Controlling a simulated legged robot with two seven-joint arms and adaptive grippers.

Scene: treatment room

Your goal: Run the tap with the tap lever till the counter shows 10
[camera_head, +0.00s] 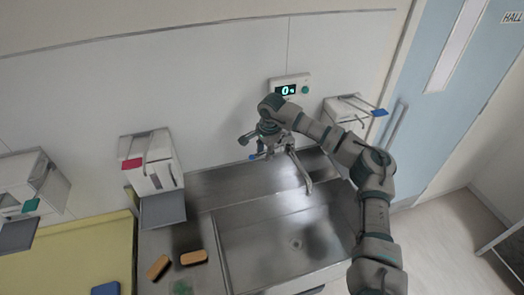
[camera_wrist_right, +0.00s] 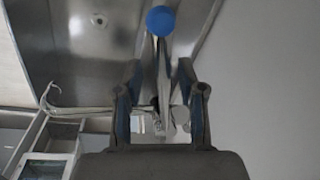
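The counter (camera_head: 287,90) on the back wall shows 0 on its dark display. The tap's chrome spout (camera_head: 303,172) hangs over the sink, and I see no water coming from it. The tap lever's blue knob (camera_head: 252,157) shows left of the spout and also in the right wrist view (camera_wrist_right: 161,20). My left gripper is out of view.
The steel sink (camera_head: 240,245) lies below the tap. Wall dispensers with a red lever (camera_head: 132,163) and a blue lever (camera_head: 380,112) flank it. Two orange-brown blocks (camera_head: 193,257) lie on the counter at left. A yellow surface (camera_head: 70,260) is further left.

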